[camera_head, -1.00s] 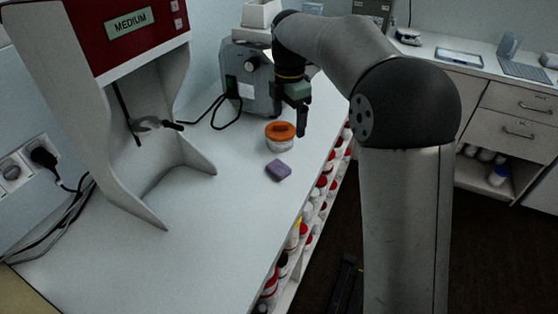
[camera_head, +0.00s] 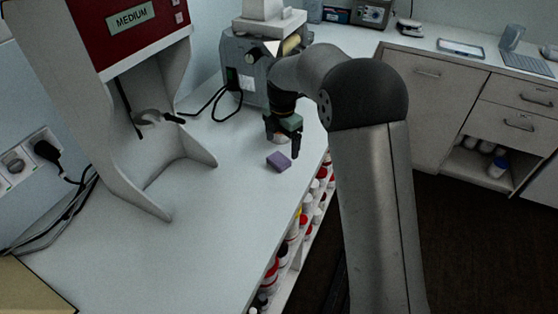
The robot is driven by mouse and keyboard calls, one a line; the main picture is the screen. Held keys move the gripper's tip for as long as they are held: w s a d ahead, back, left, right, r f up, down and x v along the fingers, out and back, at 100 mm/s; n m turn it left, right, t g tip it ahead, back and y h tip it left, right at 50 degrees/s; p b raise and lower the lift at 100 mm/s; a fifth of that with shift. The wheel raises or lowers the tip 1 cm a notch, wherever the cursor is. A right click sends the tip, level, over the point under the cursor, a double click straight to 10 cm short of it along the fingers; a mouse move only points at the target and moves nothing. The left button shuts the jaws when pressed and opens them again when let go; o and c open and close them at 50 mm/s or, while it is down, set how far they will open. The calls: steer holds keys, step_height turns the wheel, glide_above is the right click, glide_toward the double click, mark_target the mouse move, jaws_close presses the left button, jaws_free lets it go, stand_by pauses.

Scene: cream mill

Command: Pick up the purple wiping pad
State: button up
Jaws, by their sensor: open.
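The purple wiping pad (camera_head: 279,162) lies flat on the white counter (camera_head: 215,215), close to its right edge. My gripper (camera_head: 284,150) is open and points down just behind and above the pad. One finger shows to the right of the pad's far side; the other is darker and partly hidden. I cannot tell whether a finger touches the pad. Nothing shows between the fingers.
The red-and-white dispenser (camera_head: 128,85) stands to the left. Shelves with bottles (camera_head: 290,240) lie below the counter edge. The front counter is clear.

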mark_target(281, 158)
steer(key=f, duration=0.2)
steer(key=f+p, duration=0.1)
steer(key=shift+s+a+f, duration=0.25)
steer(key=shift+s+f, duration=0.1)
steer(key=shift+f, duration=0.6)
steer(key=c, duration=1.2)
steer(key=shift+o, duration=0.2)
steer(key=shift+r, duration=0.55)
step_height(281, 158, up, 2)
steer(key=shift+s+d+r+b, duration=0.1)
steer(key=shift+r+b, duration=0.15)
steer(key=shift+b, duration=0.05)
steer(key=s+d+r+b, duration=0.3)
steer(key=s+r, duration=0.6)
steer(key=s, duration=0.4)
steer(key=shift+s+d+r, duration=0.15)
steer(key=shift+d+r, duration=0.05)
steer(key=shift+d, duration=0.15)
